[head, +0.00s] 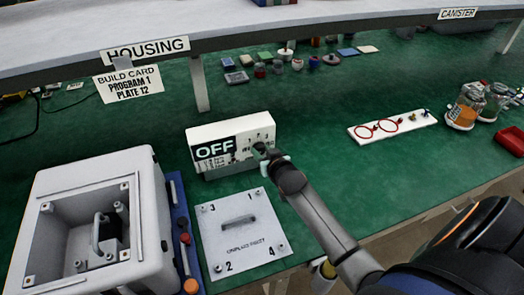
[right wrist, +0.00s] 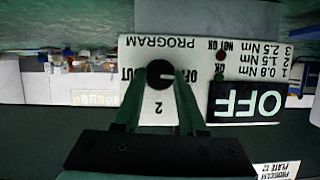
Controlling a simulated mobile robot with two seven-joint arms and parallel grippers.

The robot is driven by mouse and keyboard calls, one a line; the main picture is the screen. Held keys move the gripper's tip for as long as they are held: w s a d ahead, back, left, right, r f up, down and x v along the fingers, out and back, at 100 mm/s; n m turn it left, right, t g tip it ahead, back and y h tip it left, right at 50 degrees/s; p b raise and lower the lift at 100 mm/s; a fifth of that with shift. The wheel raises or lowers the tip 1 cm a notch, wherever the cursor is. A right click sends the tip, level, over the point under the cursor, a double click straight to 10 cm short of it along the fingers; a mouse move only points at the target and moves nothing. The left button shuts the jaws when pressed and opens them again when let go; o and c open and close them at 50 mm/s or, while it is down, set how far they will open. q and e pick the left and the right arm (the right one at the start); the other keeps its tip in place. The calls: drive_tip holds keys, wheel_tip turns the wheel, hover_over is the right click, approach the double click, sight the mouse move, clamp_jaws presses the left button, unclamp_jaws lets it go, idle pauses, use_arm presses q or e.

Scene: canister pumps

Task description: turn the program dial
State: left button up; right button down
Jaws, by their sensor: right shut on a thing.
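The controller box (head: 207,167) is white, with a display (head: 215,149) reading OFF, and stands on the green bench. The right wrist view shows its face upside down, with the word PROGRAM and the display (right wrist: 246,102). The program dial (right wrist: 160,74) is a round black knob with part-covered marks around it, including a 2. My right gripper (head: 268,155) is at the right part of the box face, its fingers shut on the dial. The fingers hide part of the dial's scale, and I cannot tell its setting. My left gripper is not in view.
A build card (head: 128,85) reads PROGRAM 1, PLATE 12. A white housing (head: 150,200) stands at left, beside a numbered white plate (head: 240,222). A white board with red rings (head: 392,127) and jars (head: 466,106) are at right. A shelf (head: 240,22) overhangs the bench.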

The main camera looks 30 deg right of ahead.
drive_tip(key=shift+d+m+y, duration=0.15)
drive_tip(key=shift+m+y, duration=0.35)
drive_tip(key=shift+m, duration=0.2)
drive_tip(key=shift+d+f+m+t+y, duration=0.1)
drive_tip(key=shift+m+t+y, duration=0.2)
drive_tip(key=shift+m+y, duration=0.35)
drive_tip(key=shift+s+f+m+t+y+b, duration=0.1)
drive_tip(key=shift+m+t+y+b, duration=0.4)
drive_tip(key=shift+m, duration=0.95)
drive_tip(key=shift+d, duration=0.1)
drive_tip(key=shift+c, duration=2.3)
unclamp_jaws()
drive_tip(key=v, duration=1.2)
drive_tip(key=shift+s+r, duration=0.2)
